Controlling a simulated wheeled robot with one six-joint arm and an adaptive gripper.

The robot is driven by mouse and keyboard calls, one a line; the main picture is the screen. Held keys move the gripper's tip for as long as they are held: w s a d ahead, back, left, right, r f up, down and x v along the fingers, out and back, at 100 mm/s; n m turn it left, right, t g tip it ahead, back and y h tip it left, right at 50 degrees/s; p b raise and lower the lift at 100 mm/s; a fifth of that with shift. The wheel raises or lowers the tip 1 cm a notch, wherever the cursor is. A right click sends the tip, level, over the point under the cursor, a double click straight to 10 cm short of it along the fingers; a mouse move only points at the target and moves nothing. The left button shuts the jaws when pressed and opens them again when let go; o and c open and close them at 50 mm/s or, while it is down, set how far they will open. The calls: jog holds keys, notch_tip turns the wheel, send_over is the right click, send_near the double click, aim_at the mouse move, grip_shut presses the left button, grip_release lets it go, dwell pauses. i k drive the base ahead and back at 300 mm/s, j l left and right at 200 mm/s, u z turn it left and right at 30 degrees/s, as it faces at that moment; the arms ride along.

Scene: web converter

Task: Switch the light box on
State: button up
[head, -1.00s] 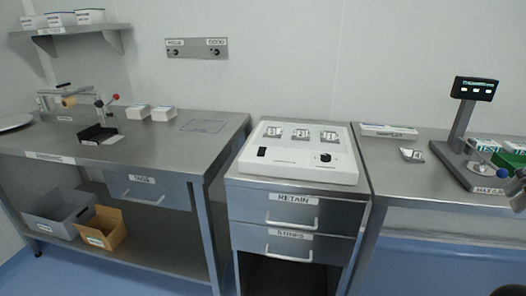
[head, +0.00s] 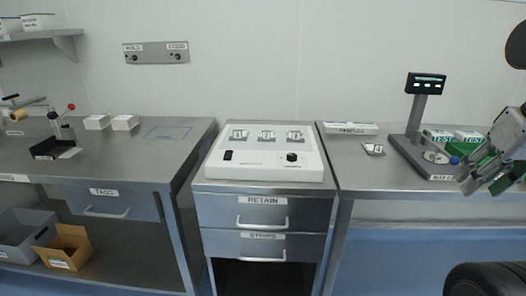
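The light box (head: 264,172) is the low white unit on the middle cabinet. It has a black rocker switch (head: 228,155) at its front left and a black round knob (head: 292,157) at its front right. Three small numbered silver pieces (head: 266,136) sit in a row along its back. I see no clear glow on it. My gripper (head: 480,172) is at the right edge, over the right bench and well apart from the light box. It is partly cut off, and green shows behind or between its parts, so its opening and any hold are unclear.
A scale with a display post (head: 412,130) and green-white test boxes (head: 437,136) stand near my gripper. A flat white box (head: 350,128) and a small numbered piece (head: 374,149) lie on the right bench. The left bench (head: 170,155) has a lever device (head: 60,130).

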aim_at(228, 153)
jog(key=i+j+u, duration=0.6)
jog(key=i+j, duration=0.1)
jog(key=i, duration=0.05)
